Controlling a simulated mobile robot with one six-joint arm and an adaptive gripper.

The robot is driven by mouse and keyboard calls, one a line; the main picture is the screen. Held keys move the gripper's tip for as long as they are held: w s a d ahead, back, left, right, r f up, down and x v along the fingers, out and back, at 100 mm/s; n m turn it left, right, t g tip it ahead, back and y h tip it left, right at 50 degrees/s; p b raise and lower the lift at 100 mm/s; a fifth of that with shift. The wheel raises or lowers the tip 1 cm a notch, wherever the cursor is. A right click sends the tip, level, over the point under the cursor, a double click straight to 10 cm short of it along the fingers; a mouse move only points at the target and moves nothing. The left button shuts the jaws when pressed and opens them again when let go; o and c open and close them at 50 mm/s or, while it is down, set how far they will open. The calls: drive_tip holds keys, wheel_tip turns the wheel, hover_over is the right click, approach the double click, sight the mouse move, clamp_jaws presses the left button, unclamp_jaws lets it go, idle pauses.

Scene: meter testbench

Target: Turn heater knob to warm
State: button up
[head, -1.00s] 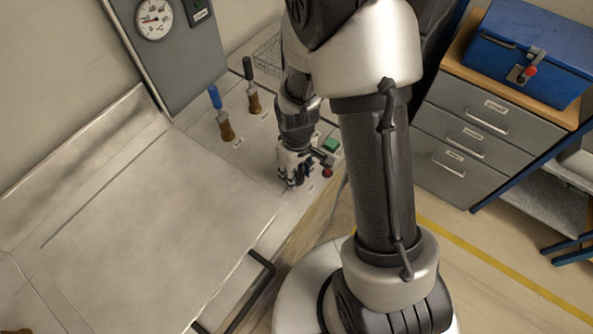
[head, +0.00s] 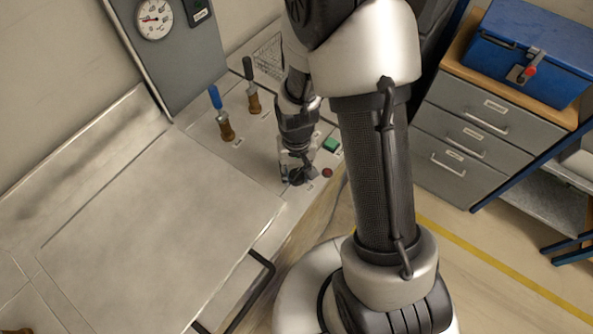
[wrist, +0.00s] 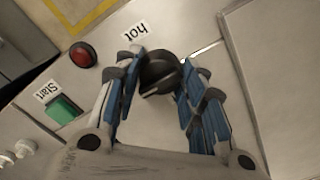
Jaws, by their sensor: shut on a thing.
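The heater knob (wrist: 158,73) is round and black with a pale pointer line, seen in the wrist view on the grey bench panel. A label reading "hot" (wrist: 135,31) shows upside down beside it. My gripper (wrist: 160,77) has its blue-padded fingers closed on both sides of the knob. In the head view my gripper (head: 297,177) is down at the panel near the bench's front edge, and it largely hides the knob. No "warm" label can be made out.
A red button (wrist: 82,54) and a green start button (wrist: 65,108) sit beside the knob. Two levers, one blue-handled (head: 221,113) and one black-handled (head: 251,85), stand farther back. A gauge (head: 154,18) is on the upright panel. The flat metal benchtop (head: 150,215) is clear.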

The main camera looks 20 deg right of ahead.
idle(0.3)
drive_tip(key=o, duration=1.1)
wheel_tip(320, 180, up, 12)
drive_tip(key=shift+r, duration=0.1)
idle(0.4)
wheel_tip(320, 180, up, 11)
drive_tip(key=t, duration=0.2)
hover_over(296, 172)
drive_tip(key=s, duration=0.5)
drive_tip(key=s+r+t, duration=0.1)
drive_tip(key=s+r, duration=0.1)
drive_tip(key=s, duration=0.1)
drive_tip(key=s+r+n, duration=0.1)
drive_tip(key=s+r, duration=0.1)
drive_tip(key=s, duration=0.1)
drive_tip(key=s+r+t, duration=0.1)
drive_tip(key=s+r, duration=0.1)
drive_tip(key=s, duration=0.2)
drive_tip(key=shift+d+r+n+t, duration=0.1)
drive_tip(key=shift+d+n+t, duration=0.05)
drive_tip(key=shift+n+t, duration=0.2)
